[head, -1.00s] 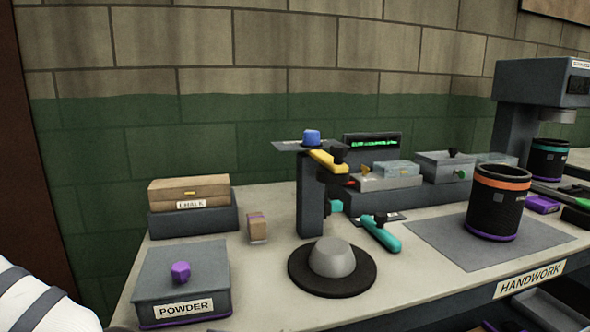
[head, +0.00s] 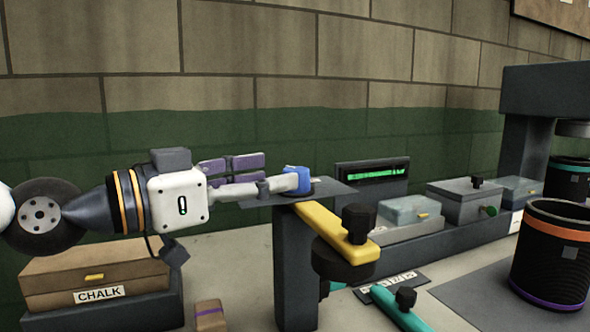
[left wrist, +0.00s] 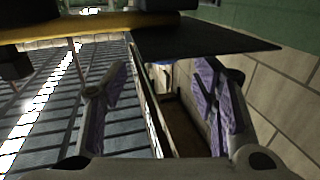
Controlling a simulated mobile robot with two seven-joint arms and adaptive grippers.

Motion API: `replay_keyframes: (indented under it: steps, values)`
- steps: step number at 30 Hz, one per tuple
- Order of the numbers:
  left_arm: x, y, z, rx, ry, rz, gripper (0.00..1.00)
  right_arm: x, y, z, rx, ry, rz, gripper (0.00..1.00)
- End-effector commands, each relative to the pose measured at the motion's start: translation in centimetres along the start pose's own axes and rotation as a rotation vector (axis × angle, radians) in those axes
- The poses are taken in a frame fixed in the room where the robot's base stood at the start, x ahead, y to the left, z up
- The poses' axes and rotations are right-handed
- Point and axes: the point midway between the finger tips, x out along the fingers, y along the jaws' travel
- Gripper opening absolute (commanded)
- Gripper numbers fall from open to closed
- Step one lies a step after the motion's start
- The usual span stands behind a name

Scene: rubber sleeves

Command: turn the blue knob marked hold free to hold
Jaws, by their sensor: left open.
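The blue knob (head: 294,172) stands on the dark flat plate (head: 335,190) at the top of a grey post (head: 295,270) in the head view. Its markings are not readable, so its setting cannot be told. My left gripper (head: 284,180) reaches in from the left at knob height. Its near pale finger overlaps the knob's lower front. My right gripper is not in view.
A yellow lever (head: 325,230) with a black knob (head: 359,223) juts out right of the post. A green-lit display (head: 372,173) stands behind. The chalk box (head: 95,272) lies beneath my left arm. A dark cylinder (head: 552,255) stands at right.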

Motion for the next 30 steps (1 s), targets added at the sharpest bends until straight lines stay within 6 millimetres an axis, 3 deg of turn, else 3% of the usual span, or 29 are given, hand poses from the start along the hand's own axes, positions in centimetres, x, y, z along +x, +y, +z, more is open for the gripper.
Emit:
replay_keyframes:
  steps: [3,7,17,19,24,30]
  values:
    - [2.8,0.1,0.1,0.000,-0.003,0.001,0.54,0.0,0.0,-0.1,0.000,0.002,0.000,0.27]
    - [4.8,0.0,0.1,0.000,-0.002,0.000,0.54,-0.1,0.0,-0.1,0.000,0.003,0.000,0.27]
    - [5.7,0.0,0.1,-0.002,0.000,-0.001,0.54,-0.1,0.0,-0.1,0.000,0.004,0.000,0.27]
    - [5.7,0.0,0.1,-0.002,0.000,-0.001,0.45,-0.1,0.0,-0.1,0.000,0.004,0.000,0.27]
    - [5.7,0.0,0.1,-0.002,0.000,0.000,0.06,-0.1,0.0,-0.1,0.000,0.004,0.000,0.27]
    - [5.7,0.3,-0.4,0.001,-0.001,-0.012,0.04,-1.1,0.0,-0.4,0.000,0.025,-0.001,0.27]
